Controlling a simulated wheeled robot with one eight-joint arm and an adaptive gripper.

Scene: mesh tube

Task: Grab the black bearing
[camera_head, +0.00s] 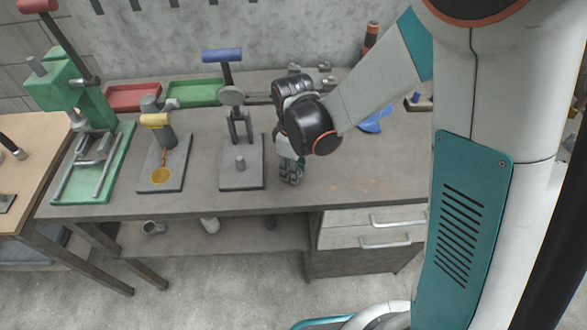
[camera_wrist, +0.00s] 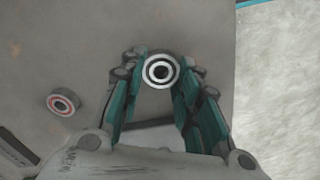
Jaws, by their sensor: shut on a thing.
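The black bearing (camera_wrist: 160,71), a round ring with dark and pale circles, sits between the fingertips of my gripper (camera_wrist: 158,76) in the wrist view. The fingers are closed on its two sides. In the head view my gripper (camera_head: 290,172) points down near the table's front edge, right of a grey press plate. The bearing cannot be made out in the head view. I cannot tell whether it touches the table or is slightly above it.
A second bearing with a red ring (camera_wrist: 63,102) lies left of my gripper. The workbench (camera_head: 365,180) holds a grey press with a blue handle (camera_head: 238,160), a yellow-handled tool (camera_head: 160,150), a green press (camera_head: 85,110), and red (camera_head: 133,97) and green (camera_head: 195,94) trays.

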